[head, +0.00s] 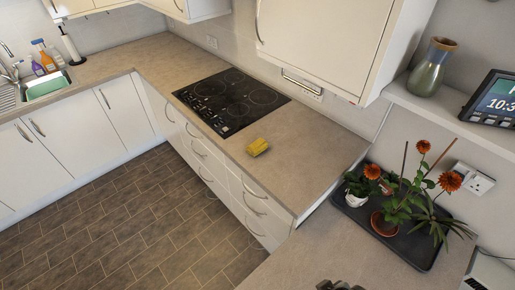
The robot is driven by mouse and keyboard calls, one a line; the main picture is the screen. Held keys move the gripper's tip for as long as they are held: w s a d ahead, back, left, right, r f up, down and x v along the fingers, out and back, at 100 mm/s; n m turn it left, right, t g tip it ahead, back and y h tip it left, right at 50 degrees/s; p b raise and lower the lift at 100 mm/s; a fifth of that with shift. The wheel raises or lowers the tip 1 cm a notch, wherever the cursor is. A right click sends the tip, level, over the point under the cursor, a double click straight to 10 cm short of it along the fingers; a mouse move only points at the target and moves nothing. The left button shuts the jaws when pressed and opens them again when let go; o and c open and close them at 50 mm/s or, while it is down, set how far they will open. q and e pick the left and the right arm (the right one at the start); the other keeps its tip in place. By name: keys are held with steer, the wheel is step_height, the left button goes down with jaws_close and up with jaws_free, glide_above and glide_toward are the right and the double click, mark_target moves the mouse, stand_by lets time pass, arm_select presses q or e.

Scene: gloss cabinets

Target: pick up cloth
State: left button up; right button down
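A small yellow cloth (257,147) lies bunched or folded on the beige countertop (285,158), just in front of the black hob. It is near the counter's front edge, above the white drawers. Nothing touches it from above.
A black hob (231,102) lies behind the cloth. A black tray (418,248) with potted orange flowers stands at right. A vase (432,68) and clock (492,98) sit on a shelf. A wall cabinet (325,38) overhangs the counter. A dark, cut-off object (338,285) shows at bottom.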

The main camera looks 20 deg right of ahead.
steer(key=c, duration=1.8)
jaws_free()
steer(key=shift+c, duration=0.2)
steer(key=o, duration=1.8)
steer(key=shift+c, duration=0.2)
